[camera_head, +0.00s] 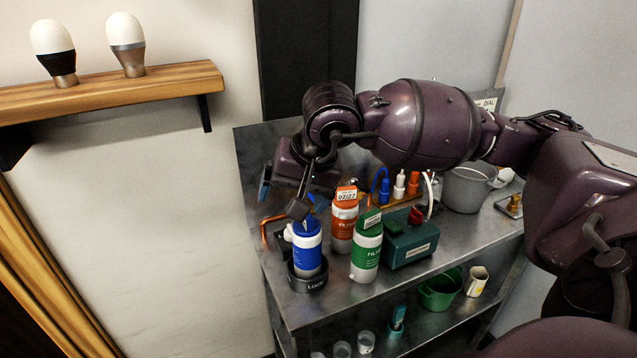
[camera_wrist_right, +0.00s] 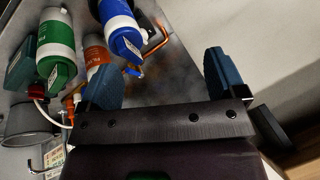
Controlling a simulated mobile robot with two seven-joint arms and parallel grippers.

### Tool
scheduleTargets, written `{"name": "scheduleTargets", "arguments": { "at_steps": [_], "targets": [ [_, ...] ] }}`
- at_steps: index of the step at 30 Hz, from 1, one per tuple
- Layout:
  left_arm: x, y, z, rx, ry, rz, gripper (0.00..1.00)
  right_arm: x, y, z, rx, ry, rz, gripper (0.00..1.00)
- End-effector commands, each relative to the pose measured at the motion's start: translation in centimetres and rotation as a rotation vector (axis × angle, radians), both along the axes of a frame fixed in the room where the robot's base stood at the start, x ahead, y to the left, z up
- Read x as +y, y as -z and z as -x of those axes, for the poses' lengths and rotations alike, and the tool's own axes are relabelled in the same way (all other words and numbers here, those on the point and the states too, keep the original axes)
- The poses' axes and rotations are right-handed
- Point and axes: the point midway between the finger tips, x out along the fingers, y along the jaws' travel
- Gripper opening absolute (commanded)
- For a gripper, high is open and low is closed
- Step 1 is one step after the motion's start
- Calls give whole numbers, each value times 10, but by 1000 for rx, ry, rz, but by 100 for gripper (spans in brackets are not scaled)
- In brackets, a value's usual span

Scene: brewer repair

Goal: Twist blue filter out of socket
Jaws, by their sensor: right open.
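The blue filter (camera_head: 307,248), with a white band, stands upright in a dark round socket (camera_head: 308,279) marked LOCK at the bench's front left. My right gripper (camera_head: 281,198) is open and empty, above and slightly left of the blue filter's top. In the right wrist view the blue filter (camera_wrist_right: 122,35) lies beyond the fingers, nearer the left finger and not between the pads. My right gripper's blue pads (camera_wrist_right: 162,75) are spread wide there. My left gripper is not in view.
Close to the blue filter stand an orange filter (camera_head: 342,222) and a green filter (camera_head: 366,250). A green box (camera_head: 410,243) and a grey pot (camera_head: 467,188) are farther right. A copper pipe (camera_head: 269,230) bends up at the bench's left edge. A wooden shelf (camera_head: 180,82) is on the left wall.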

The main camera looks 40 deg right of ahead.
Motion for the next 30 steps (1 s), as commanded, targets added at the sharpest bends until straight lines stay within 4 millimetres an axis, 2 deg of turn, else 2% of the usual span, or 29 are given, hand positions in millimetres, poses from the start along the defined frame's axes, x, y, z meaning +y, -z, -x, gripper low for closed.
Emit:
{"name": "scheduleTargets", "arguments": {
  "at_steps": [3, 6, 14, 30],
  "targets": [
    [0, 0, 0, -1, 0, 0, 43, -26, 1, 0, -19, -96, 222, 89],
    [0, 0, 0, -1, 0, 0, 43, -37, 2, 2, 0, -162, 324, 89],
    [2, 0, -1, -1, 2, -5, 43, -40, 8, 2, 14, -235, 365, 89],
    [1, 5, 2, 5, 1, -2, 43, -47, 79, -26, 16, -235, 361, 89]
  ]
}}
